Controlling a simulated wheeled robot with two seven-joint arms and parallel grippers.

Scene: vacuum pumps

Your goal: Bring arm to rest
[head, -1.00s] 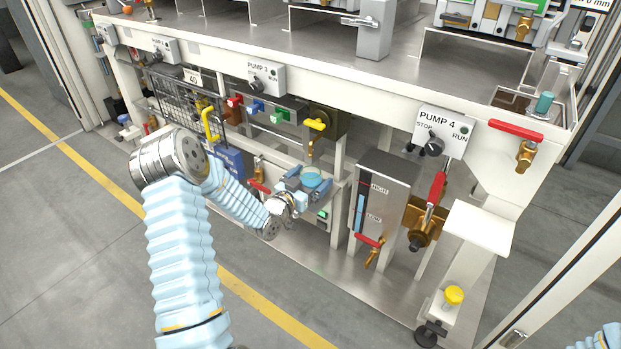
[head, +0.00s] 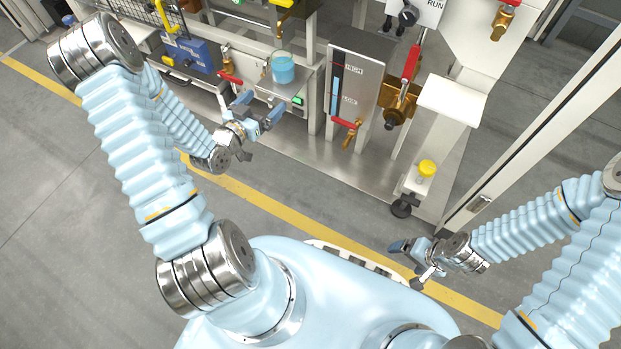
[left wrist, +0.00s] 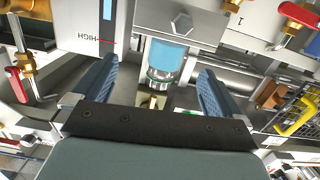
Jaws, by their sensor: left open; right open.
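My left gripper (head: 261,112) is open and empty, in front of a small shelf on the pump frame. A glass beaker with blue liquid (head: 283,68) stands upright on that shelf, just beyond the fingers and apart from them. In the left wrist view the beaker (left wrist: 166,62) shows between the two open blue fingers (left wrist: 160,88), further out than their tips. My right gripper (head: 404,252) is open and empty, low at the right, above the floor near the yellow line.
A metal tank with a HIGH/LOW gauge (head: 352,85) stands right of the beaker, with a red-handled valve (head: 348,125). A blue box (head: 190,55) is at the left. The grey floor in front is open.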

